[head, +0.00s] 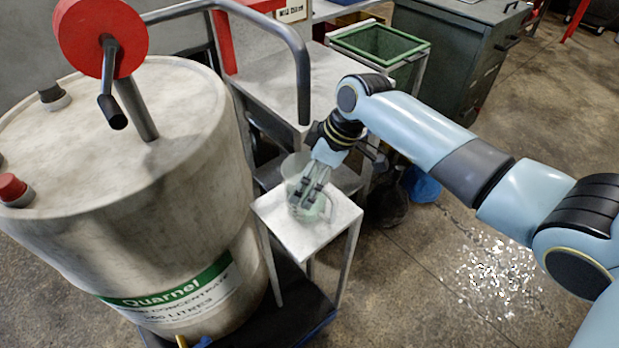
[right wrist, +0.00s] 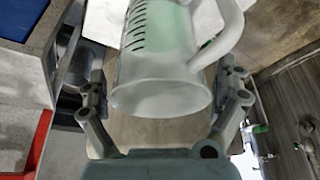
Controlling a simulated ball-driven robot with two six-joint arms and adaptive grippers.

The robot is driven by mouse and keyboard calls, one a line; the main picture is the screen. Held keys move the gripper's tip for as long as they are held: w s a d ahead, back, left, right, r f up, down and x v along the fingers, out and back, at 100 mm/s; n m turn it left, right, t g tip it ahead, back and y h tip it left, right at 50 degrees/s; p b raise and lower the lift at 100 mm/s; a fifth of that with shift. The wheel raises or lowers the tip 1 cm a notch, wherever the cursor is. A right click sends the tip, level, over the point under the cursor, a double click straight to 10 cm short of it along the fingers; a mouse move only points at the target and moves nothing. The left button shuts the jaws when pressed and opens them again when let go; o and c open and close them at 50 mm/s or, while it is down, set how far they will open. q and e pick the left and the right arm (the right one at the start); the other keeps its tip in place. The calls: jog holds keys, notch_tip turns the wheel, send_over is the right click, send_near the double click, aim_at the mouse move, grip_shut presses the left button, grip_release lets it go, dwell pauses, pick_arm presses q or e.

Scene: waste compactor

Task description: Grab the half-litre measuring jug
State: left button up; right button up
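The measuring jug (head: 300,168) is pale and translucent, with a greenish tint, and stands on a small white-topped stand (head: 342,213). In the right wrist view the jug (right wrist: 160,70) shows dark graduation marks on its side, its handle at the upper right and its wide rim towards me. My right gripper (head: 312,185) reaches down at the jug. In the right wrist view its two fingers (right wrist: 164,95) are spread, one on each side of the jug, with narrow gaps at the rim. Part of the jug is hidden behind the gripper in the head view. My left gripper is not in view.
A large drum (head: 190,190) labelled Quarnel stands close left of the stand, with a red hand wheel (head: 95,35) above it. A green-rimmed bin (head: 385,40) stands behind. Open floor lies at right.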

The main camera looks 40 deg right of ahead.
jog(key=c, duration=1.4)
jog(key=shift+d, duration=0.1)
jog(key=shift+c, duration=0.2)
